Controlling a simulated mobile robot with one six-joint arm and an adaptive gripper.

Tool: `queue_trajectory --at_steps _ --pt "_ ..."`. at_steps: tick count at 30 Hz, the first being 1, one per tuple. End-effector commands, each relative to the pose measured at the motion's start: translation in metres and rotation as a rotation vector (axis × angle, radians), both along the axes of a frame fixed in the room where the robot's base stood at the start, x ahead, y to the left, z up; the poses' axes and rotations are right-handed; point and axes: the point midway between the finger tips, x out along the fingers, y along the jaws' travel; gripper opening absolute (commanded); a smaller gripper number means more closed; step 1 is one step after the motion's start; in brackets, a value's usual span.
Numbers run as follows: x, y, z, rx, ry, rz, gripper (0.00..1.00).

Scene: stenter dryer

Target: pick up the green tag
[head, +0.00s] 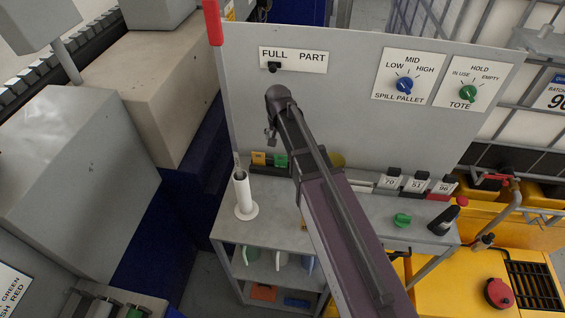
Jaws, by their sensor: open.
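A small green tag (281,160) stands at the back left of the grey bench, just right of an orange-yellow tag (259,158). Its right side is close to my arm in the picture, and its lower part is hard to make out. My gripper (270,137) is small and dark in the head view, at the far end of my arm, in front of the grey panel. It appears above and slightly left of the green tag, apart from it. It is open, and nothing shows between its fingers.
A white upright cylinder (243,196) stands at the bench's left. A green knob-like piece (402,220), a black object (444,220) and numbered blocks (415,184) are at the right. The panel (340,95) with dials rises behind. My arm hides the bench middle.

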Motion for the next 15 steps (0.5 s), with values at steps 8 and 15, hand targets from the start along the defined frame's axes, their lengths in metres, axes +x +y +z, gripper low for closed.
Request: queue_trajectory --at_steps 8,15 --pt "0.000 -0.001 -0.005 0.000 0.000 0.000 1.00" --pt "0.002 -0.001 -0.021 0.000 0.001 0.000 1.00"
